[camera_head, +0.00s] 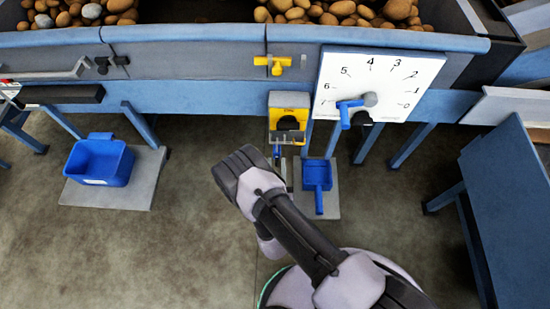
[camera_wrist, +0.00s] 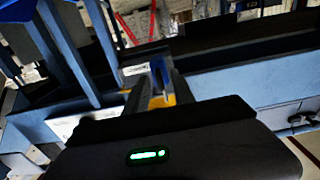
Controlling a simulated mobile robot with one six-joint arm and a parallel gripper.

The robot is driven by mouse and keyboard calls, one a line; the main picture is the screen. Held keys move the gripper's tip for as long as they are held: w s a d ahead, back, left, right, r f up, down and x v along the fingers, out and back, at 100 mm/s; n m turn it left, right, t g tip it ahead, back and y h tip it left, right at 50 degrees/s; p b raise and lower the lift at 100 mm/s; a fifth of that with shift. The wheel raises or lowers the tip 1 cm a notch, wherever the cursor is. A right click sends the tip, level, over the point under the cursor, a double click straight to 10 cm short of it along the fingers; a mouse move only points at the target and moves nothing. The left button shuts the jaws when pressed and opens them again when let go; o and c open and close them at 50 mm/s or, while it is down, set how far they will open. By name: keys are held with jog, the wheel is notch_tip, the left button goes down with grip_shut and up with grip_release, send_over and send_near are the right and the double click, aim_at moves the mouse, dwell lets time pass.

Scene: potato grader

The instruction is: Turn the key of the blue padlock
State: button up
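A yellow switch box (camera_head: 289,101) with a black knob hangs under the machine's edge in the head view. A small blue part (camera_head: 277,151), which may be the blue padlock, shows just below the box, right at my gripper (camera_head: 283,166). In the wrist view a blue piece (camera_wrist: 158,70) and a yellow piece (camera_wrist: 156,102) appear between the dark fingers of my gripper (camera_wrist: 160,88). I cannot tell whether the fingers touch or grip them. No key can be made out clearly; my wrist and fingers hide much of this spot.
A dial board (camera_head: 385,84) with a blue-handled pointer is right of the box. A yellow valve (camera_head: 278,64) sits above it. Blue legs flank; floor is open at left.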

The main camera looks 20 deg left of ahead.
jog(key=shift+s, duration=0.1)
jog(key=shift+c, duration=0.2)
grip_shut()
jog(key=shift+r+p, duration=0.1)
jog(key=shift+p, duration=0.2)
jog(key=shift+r+n+p, duration=0.1)
jog(key=shift+n+p, duration=0.75)
jog(key=shift+n, duration=0.25)
jog(key=n+p, duration=0.3)
jog(key=n, duration=0.1)
jog(key=n+p, duration=0.1)
jog(key=n, duration=0.2)
jog(key=n+p, duration=0.1)
jog(key=n, duration=0.3)
jog(key=n+p, duration=0.1)
jog(key=n, duration=0.3)
jog(key=shift+a+f+p, duration=0.15)
jog(key=shift+f+p, duration=0.15)
jog(key=shift+n, duration=0.4)
